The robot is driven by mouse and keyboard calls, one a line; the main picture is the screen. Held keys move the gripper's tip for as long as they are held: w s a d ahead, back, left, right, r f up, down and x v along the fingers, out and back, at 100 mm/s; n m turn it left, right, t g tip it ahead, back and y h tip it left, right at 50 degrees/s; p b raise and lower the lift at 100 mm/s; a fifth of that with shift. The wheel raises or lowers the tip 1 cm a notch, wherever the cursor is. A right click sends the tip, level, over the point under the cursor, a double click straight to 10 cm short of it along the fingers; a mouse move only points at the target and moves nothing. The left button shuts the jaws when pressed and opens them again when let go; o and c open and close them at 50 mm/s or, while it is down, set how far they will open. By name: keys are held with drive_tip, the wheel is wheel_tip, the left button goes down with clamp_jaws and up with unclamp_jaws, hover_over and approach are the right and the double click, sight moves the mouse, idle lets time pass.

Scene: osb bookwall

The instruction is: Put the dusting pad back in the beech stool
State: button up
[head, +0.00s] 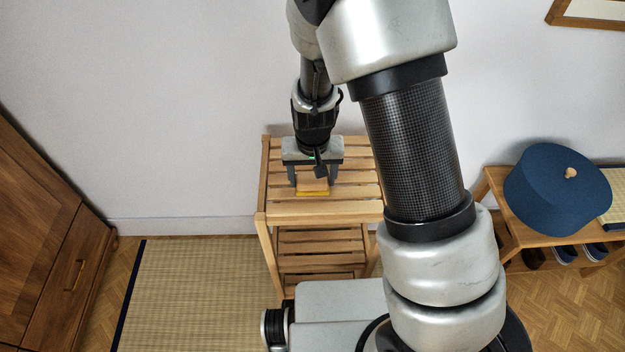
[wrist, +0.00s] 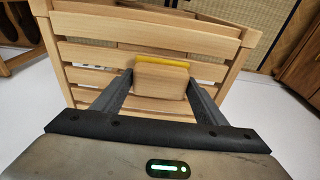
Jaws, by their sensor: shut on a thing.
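The dusting pad (wrist: 161,78) has a pale wooden block and a yellow edge, and sits between the two fingers of my gripper (wrist: 160,95) in the wrist view. In the head view the pad (head: 313,188) shows orange and yellow below the fingers of my gripper (head: 311,182). My gripper is shut on the pad and points down over the slatted top of the beech stool (head: 287,208). The stool (wrist: 90,50) also fills much of the wrist view. I cannot tell whether the pad touches the slats.
A wooden cabinet (head: 50,230) stands at the left, beside a tatami mat (head: 190,290). At the right a low bench (head: 505,225) bears a round blue cushion (head: 557,190), with shoes (head: 565,254) below. The white wall (head: 190,110) is close behind the stool.

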drive_tip(key=shift+f, duration=0.35)
drive_tip(key=shift+f, duration=0.1)
drive_tip(key=o, duration=1)
drive_tip(key=shift+c, duration=0.2)
wheel_tip(320, 180, up, 12)
drive_tip(key=s+p, duration=0.2)
drive_tip(key=p, duration=0.1)
wheel_tip(320, 180, up, 16)
drive_tip(key=f+t+y, duration=0.1)
drive_tip(key=t, duration=0.1)
hover_over(313, 183)
drive_tip(key=s+d, duration=0.6)
drive_tip(key=d, duration=0.1)
drive_tip(key=s+d+r+t, duration=0.1)
drive_tip(key=s+d+r, duration=0.1)
drive_tip(key=s, duration=0.3)
drive_tip(key=s+d+r+h, duration=0.1)
drive_tip(key=s+d+r, duration=0.2)
drive_tip(key=s+r, duration=0.2)
drive_tip(key=shift+r+t, duration=0.15)
drive_tip(key=shift+t, duration=0.25)
drive_tip(key=shift+d, duration=0.1)
